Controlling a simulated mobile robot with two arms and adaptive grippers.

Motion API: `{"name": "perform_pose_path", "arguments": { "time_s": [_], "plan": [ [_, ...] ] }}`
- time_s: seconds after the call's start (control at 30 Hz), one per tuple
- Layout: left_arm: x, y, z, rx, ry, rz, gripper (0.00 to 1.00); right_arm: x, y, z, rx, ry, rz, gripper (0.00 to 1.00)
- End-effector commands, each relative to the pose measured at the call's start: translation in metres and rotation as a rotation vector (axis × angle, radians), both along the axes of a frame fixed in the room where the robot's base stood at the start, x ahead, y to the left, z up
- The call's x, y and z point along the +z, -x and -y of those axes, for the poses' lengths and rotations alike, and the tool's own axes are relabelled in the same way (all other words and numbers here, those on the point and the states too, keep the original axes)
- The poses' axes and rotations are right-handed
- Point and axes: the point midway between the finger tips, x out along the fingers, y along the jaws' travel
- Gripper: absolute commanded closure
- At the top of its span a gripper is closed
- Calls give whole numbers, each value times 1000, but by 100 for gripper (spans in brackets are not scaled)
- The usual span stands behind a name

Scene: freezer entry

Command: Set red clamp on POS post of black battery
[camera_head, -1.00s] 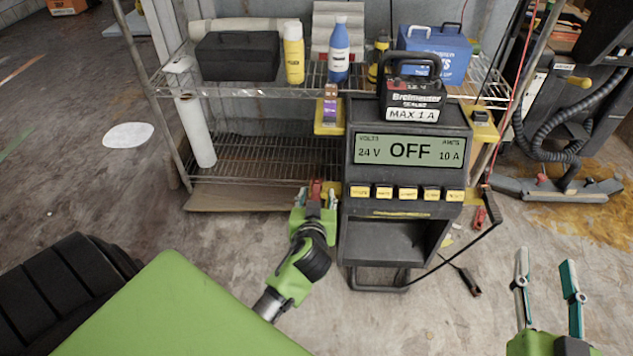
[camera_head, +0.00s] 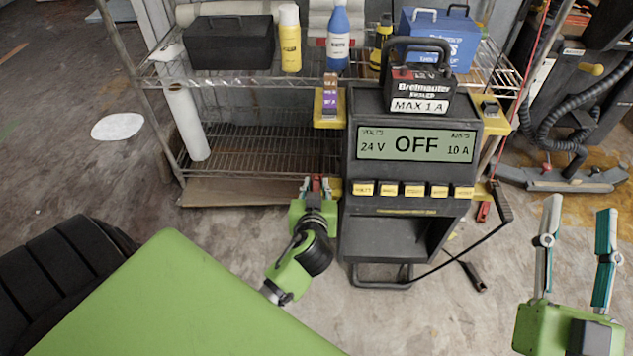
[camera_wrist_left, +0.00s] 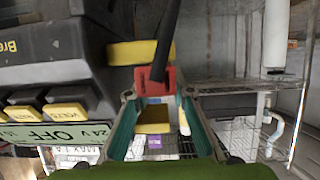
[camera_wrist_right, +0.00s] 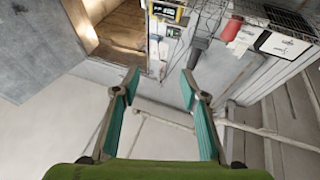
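The black battery (camera_head: 420,96), labelled MAX 1 A, stands on top of the charger (camera_head: 412,175). A red part (camera_head: 402,73) shows on its top left; the posts are not clear behind the handle. My left gripper (camera_head: 316,184) is low at the charger's left side. In the left wrist view its open fingers (camera_wrist_left: 161,95) are either side of a red clamp (camera_wrist_left: 155,81) with a black cable, beside the charger's yellow ledge. A narrow gap shows at the clamp's right; contact is unclear. My right gripper (camera_head: 578,225) is open and empty at the right.
The charger display reads OFF, 24 V, 10 A. A wire shelf (camera_head: 250,150) stands behind. A purple box (camera_head: 330,93) stands left of the battery.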

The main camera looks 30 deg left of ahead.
Motion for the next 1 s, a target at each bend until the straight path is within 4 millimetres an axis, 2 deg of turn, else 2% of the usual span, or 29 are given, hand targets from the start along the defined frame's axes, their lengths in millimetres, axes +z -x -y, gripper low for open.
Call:
{"name": "perform_pose_path", "arguments": {
  "time_s": [0.47, 0.77, 0.93, 1.0],
  "plan": [
    [4, 0, 0, 0, 0, 2, 100, -3, -2, 0, -1, 5, -22, 60],
    [21, 0, 0, 1, 1, 3, 100, -47, -13, 3, -14, 63, -232, 60],
    [35, -1, 0, 1, 1, 3, 100, -82, -14, 8, -23, 105, -394, 60],
    [41, 7, 0, 0, 0, 1, 100, -99, -12, 10, -28, 126, -473, 60]
  ]
}}
